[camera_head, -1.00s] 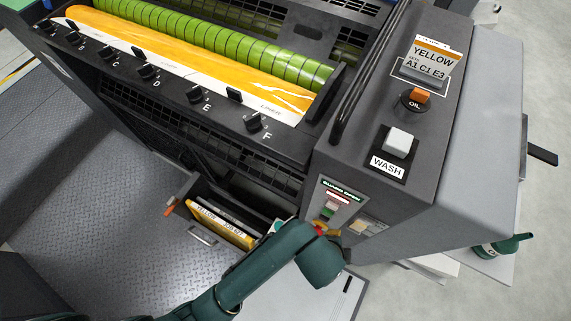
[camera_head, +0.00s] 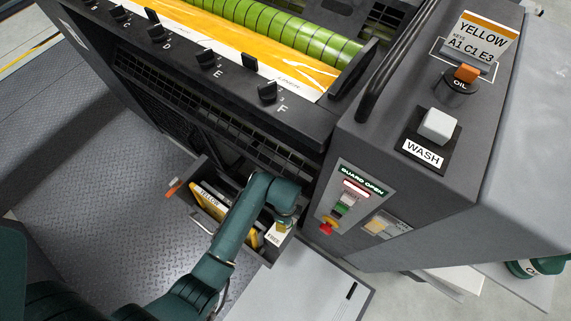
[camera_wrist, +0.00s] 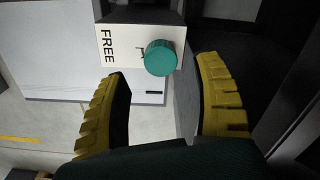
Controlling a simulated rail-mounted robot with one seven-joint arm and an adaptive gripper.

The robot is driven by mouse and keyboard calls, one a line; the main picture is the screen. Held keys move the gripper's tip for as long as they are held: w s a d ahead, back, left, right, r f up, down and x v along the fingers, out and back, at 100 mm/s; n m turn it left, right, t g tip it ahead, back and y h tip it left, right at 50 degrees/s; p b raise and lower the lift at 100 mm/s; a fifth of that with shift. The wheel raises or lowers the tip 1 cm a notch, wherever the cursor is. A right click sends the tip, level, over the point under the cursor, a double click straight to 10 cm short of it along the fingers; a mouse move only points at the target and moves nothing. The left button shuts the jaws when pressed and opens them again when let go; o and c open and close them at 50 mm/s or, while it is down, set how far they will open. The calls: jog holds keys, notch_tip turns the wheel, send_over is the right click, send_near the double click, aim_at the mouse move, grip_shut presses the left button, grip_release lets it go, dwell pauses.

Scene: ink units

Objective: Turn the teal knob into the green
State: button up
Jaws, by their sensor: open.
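The teal knob (camera_wrist: 161,57) is a round knob on a white plate (camera_wrist: 112,45) marked FREE in the wrist view. A second marking on the plate is partly covered by the knob. No green zone shows on this plate. My gripper (camera_wrist: 163,82) is open, with one yellow finger on each side below the knob and nothing between them. The fingertips appear apart from the knob. In the head view the FREE plate (camera_head: 273,238) shows at the right end of the open low drawer, beside my wrist, and my arm hides the knob.
The low drawer (camera_head: 187,190) holds yellow-labelled items. To its right is a panel (camera_head: 349,205) with a GUARD OPEN sign and several buttons. Above stand the WASH button (camera_head: 437,125) and orange OIL knob (camera_head: 466,73). The patterned floor (camera_head: 110,160) at left is clear.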

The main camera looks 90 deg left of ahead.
notch_tip(320, 180, down, 5)
jog(key=shift+r+b, duration=0.1)
jog(key=shift+b, duration=0.8)
grip_shut()
